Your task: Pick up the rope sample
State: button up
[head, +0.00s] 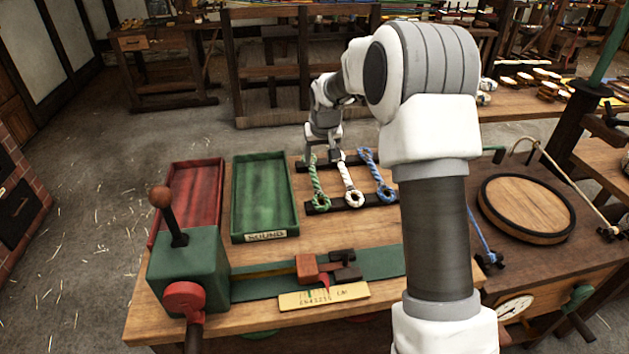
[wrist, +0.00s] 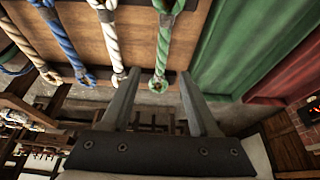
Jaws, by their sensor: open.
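Several rope samples with looped ends lie side by side across dark rails on the bench. In the head view I see a green one (head: 319,187), a white one (head: 349,181) and a blue one (head: 377,174). My gripper (head: 323,157) is over their far ends, near the green and white ones. In the wrist view my gripper (wrist: 159,78) is open and empty. The green rope sample (wrist: 164,45) lines up with the gap between its fingers. The white (wrist: 112,42) and blue (wrist: 66,42) ones lie left, with a pale one (wrist: 22,42) beyond.
A green tray (head: 265,235) labelled SOUND and a red tray (head: 158,212) stand left of the ropes. A green machine with a lever (head: 185,268) and a name plate (head: 324,297) are at the bench front. A round wooden disc (head: 525,207) is at right. My arm hides part of the bench.

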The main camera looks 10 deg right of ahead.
aim_at(315, 176)
jog(key=b+x, duration=0.1)
jog(key=x, duration=0.8)
jog(key=shift+w+a+f, duration=0.15)
jog(key=shift+w+a, duration=0.05)
jog(key=shift+w, duration=0.05)
grip_shut()
